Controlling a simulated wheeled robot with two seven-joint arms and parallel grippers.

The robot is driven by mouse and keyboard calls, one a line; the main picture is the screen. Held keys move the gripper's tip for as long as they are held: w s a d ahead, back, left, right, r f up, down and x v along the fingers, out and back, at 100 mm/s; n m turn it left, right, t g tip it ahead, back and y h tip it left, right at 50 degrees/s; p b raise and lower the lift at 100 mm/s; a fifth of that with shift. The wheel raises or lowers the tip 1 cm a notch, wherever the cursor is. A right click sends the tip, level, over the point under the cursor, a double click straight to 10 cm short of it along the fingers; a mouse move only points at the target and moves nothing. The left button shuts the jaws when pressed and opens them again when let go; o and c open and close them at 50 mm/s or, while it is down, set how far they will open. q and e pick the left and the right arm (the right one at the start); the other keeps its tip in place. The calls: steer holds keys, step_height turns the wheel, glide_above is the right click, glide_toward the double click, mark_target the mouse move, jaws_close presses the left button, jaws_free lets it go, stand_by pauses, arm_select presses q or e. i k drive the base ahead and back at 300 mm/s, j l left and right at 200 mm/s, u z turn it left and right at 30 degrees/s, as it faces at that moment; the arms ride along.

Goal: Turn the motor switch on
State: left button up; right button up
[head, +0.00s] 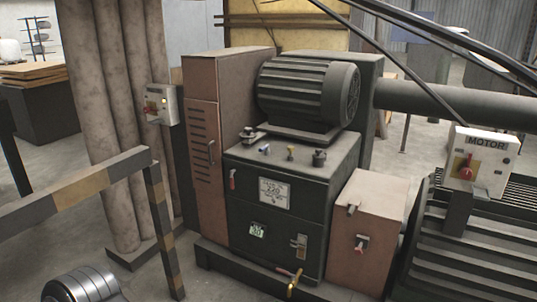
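The motor switch (466,170) is a red rotary knob on a yellow plate. It sits on the front of a white box labelled MOTOR (487,143), at the right of the head view. The box stands on a dark post above the large ribbed motor housing (470,265). Small dark buttons or lamps sit at the box's right side, and none looks clearly lit. The exact knob setting is too small to read. Neither of my grippers shows in the head view.
A similar white switch box (161,104) with a red knob hangs by the pipes at left. A striped barrier rail (85,185) crosses the left foreground. The machine cabinet (285,205) fills the middle, with a reddish box (368,225) beside it. Dark cables hang near the MOTOR box.

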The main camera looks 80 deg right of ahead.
mark_target(465, 173)
steer(key=z, duration=3.8)
